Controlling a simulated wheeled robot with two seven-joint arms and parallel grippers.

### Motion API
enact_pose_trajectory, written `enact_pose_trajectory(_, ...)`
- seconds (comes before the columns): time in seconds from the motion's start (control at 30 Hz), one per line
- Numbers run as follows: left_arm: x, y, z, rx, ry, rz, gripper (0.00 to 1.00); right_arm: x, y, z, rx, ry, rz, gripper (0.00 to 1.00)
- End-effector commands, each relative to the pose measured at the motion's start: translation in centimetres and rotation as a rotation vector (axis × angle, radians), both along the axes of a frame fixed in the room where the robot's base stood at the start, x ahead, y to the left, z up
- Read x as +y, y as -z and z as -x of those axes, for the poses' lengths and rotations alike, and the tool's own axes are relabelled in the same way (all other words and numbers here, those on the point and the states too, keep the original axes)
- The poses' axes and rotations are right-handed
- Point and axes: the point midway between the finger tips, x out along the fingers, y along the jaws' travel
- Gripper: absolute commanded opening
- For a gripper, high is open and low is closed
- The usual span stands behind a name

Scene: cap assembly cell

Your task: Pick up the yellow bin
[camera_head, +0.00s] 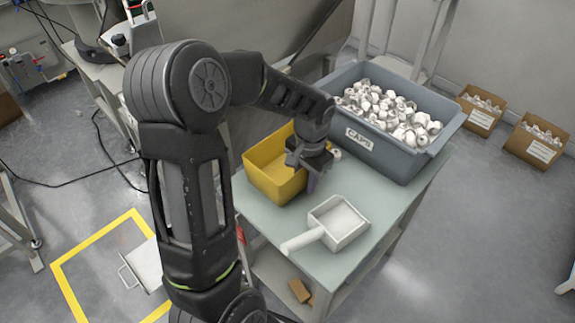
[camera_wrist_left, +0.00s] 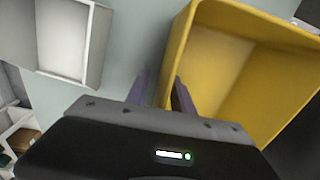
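The yellow bin (camera_head: 264,181) is empty as far as I can see and stands on the light green table top, left of the grey caps bin. My left gripper (camera_head: 311,180) is at the bin's right wall, pointing down. In the left wrist view, the yellow bin (camera_wrist_left: 228,62) fills the upper right. There my left gripper (camera_wrist_left: 161,90) has its fingers apart, one outside the wall and one on the inner side, with the wall's rim between them. I see some gap beside the wall. My right gripper is not in view.
A white scoop (camera_head: 341,222) lies near the table's front and shows upper left in the wrist view. A grey bin (camera_head: 384,153) labelled CAPS, full of white caps, stands behind right. Cardboard boxes (camera_head: 478,117) sit on the floor at right.

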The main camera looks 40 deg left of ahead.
Motion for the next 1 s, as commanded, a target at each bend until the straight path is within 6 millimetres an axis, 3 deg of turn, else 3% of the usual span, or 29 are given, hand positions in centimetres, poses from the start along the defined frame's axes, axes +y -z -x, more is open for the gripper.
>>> enact_pose_trajectory(0.33, 0.00, -0.01, 0.00, 0.000, 0.000, 0.000, 0.00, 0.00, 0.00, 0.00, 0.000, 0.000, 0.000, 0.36)
enact_pose_trajectory(1.0, 0.00, -0.01, 0.00, 0.000, 0.000, 0.000, 0.00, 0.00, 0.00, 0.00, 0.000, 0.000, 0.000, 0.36)
